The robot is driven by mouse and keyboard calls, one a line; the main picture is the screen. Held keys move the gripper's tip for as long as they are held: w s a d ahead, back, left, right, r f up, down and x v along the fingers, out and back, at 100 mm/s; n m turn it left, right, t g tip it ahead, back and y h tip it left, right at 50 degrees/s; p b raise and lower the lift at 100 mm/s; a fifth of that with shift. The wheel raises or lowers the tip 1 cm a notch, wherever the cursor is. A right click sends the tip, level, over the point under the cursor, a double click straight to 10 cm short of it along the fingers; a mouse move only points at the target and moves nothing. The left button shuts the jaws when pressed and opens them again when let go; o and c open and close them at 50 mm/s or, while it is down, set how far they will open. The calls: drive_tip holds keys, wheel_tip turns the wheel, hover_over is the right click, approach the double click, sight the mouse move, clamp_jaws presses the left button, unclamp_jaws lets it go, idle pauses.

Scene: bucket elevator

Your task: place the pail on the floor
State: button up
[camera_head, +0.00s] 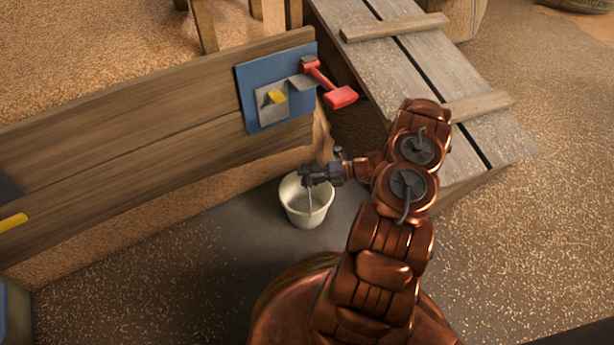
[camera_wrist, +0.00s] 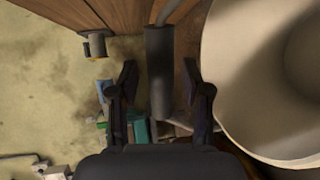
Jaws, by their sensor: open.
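The white pail (camera_head: 307,212) is upright over the grey floor (camera_head: 215,250), close to the foot of the plank wall. I cannot tell for sure whether its base touches the floor. My gripper (camera_head: 308,175) is at the pail's rim, over its mouth. In the wrist view, the open fingers of my gripper (camera_wrist: 160,92) stand on both sides of the dark handle grip (camera_wrist: 160,65). The pail's pale wall (camera_wrist: 235,70) fills the right side there. The pail's far side is partly hidden by my gripper.
The plank wall (camera_head: 130,125) carries a blue panel (camera_head: 250,85) with a red lever (camera_head: 338,96) just above the pail. A wooden ramp (camera_head: 440,85) stands at the right. Grain-strewn floor is free in front and at the lower right.

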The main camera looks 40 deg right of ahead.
drive_tip(key=shift+d+r, duration=0.1)
drive_tip(key=shift+r, duration=0.1)
drive_tip(key=p+v, duration=0.4)
drive_tip(key=v, duration=0.8)
drive_tip(key=shift+f, duration=0.1)
